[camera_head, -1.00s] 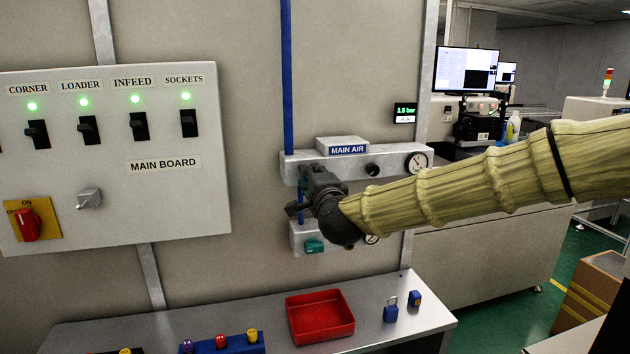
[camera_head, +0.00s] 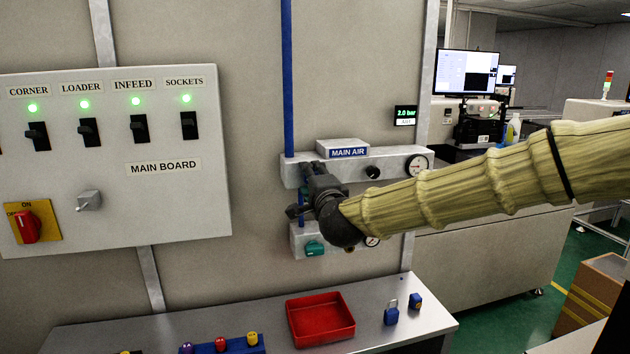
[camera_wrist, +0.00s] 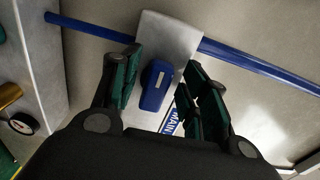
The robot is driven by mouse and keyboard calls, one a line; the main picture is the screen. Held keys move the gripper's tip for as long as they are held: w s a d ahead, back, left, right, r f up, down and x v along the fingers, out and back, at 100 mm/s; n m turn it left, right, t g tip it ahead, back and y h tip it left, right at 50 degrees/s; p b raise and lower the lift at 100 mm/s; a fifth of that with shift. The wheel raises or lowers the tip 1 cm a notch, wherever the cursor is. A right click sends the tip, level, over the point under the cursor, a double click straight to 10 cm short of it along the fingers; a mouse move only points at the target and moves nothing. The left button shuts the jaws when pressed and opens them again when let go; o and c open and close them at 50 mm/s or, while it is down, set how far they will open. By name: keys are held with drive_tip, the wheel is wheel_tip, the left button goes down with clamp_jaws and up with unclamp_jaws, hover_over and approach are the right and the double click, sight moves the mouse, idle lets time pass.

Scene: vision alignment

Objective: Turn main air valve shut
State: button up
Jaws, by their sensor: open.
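The main air unit (camera_head: 385,166) is a grey wall block labelled MAIN AIR, with a blue pipe (camera_head: 287,80) entering from above. In the wrist view its blue valve handle (camera_wrist: 157,84) lies between my gripper's (camera_wrist: 163,80) green-padded fingers, crosswise to the blue pipe. The fingers stand apart on both sides, with a gap visible and no clear contact. In the head view my gripper (camera_head: 309,172) is at the block's left end and hides the handle. A small display (camera_head: 405,115) reads 2.0 bar. A round gauge (camera_head: 416,165) sits at the block's right end.
A lower unit with a teal knob (camera_head: 314,248) is just below my gripper. The main board (camera_head: 160,205) with switches is to the left. Below, a bench (camera_head: 250,323) holds a red tray (camera_head: 318,341) and padlocks (camera_head: 391,313).

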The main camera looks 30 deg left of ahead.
drive_tip(key=v, duration=1.2)
drive_tip(key=shift+w, duration=0.1)
